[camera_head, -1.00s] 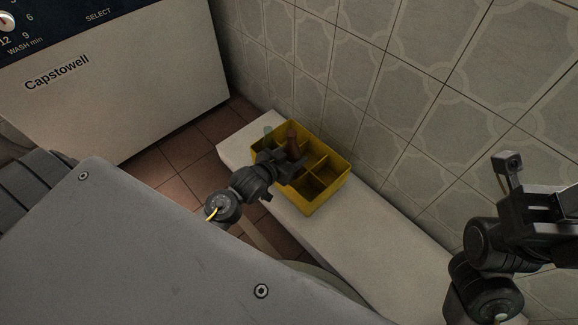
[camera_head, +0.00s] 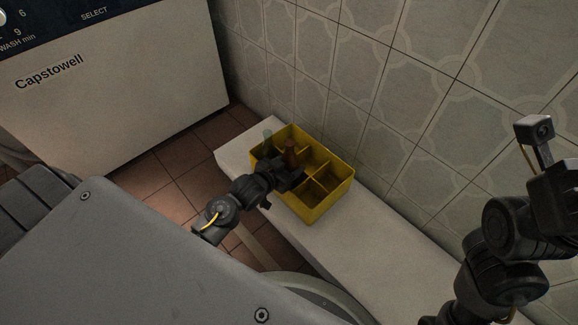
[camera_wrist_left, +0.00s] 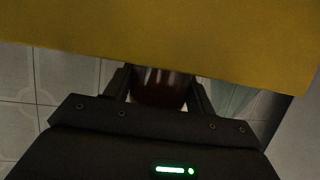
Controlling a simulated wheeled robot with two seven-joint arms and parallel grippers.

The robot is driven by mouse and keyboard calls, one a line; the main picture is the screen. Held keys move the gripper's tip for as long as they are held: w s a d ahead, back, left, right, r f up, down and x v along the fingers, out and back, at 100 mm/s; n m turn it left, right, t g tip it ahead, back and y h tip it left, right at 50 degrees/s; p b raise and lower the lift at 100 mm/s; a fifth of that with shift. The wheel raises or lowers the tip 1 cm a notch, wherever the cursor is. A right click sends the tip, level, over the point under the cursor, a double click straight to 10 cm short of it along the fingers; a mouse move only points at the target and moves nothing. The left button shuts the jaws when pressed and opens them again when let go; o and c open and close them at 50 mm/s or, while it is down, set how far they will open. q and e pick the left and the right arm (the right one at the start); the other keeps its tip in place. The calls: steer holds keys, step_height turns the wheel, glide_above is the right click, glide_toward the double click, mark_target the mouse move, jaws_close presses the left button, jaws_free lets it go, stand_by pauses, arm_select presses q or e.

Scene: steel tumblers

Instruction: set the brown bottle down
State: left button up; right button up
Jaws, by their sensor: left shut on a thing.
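The brown bottle (camera_head: 291,152) stands about upright in my left gripper (camera_head: 291,174), over or in a back compartment of the yellow crate (camera_head: 317,209). Its lower part is hidden by the gripper in the head view, so I cannot tell whether it touches the crate floor. In the left wrist view the brown bottle (camera_wrist_left: 160,88) sits between the two fingers, which are shut on it. The crate's yellow wall (camera_wrist_left: 170,35) covers the rest of it. My right arm is at the right edge, with its gripper (camera_head: 562,195) largely cut off and its fingertips not visible.
A pale green bottle (camera_head: 267,141) stands in the crate's far left part. The crate's front compartments look empty. The crate rests on a white ledge (camera_head: 335,246) along a tiled wall (camera_head: 400,110). A white washing machine (camera_head: 120,100) stands at the back left.

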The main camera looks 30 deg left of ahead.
arm_select(q)
steer(key=shift+f, duration=0.5)
steer(key=o, duration=1.4)
steer(key=shift+f, duration=0.1)
